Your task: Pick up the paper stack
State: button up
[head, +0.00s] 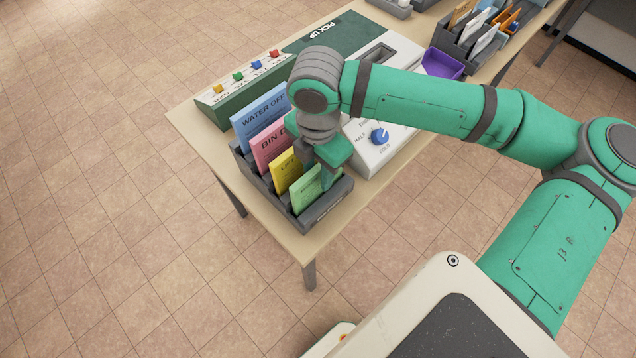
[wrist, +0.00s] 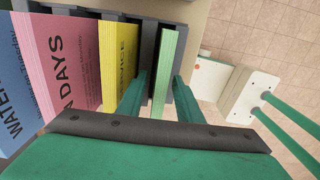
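A light green paper stack (head: 306,190) stands upright in the front slot of a dark grey sorter (head: 328,201) on the table. It also shows in the wrist view (wrist: 165,72), nearly edge-on. My gripper (head: 326,178) is down at the sorter's front end, at this stack. In the wrist view its two fingers (wrist: 160,80) stand on either side of the green stack, with narrow gaps showing, so it looks open. In the head view my wrist and fingers cover part of the stack and sorter.
Yellow (head: 285,170), pink (head: 268,147) and blue (head: 259,117) stacks stand behind in the same sorter. A white panel with a blue knob (head: 380,137) is close on the right. A purple tray (head: 442,64) and another sorter (head: 460,48) are farther back.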

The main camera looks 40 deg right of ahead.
grip_shut()
dwell(0.3)
dwell(0.9)
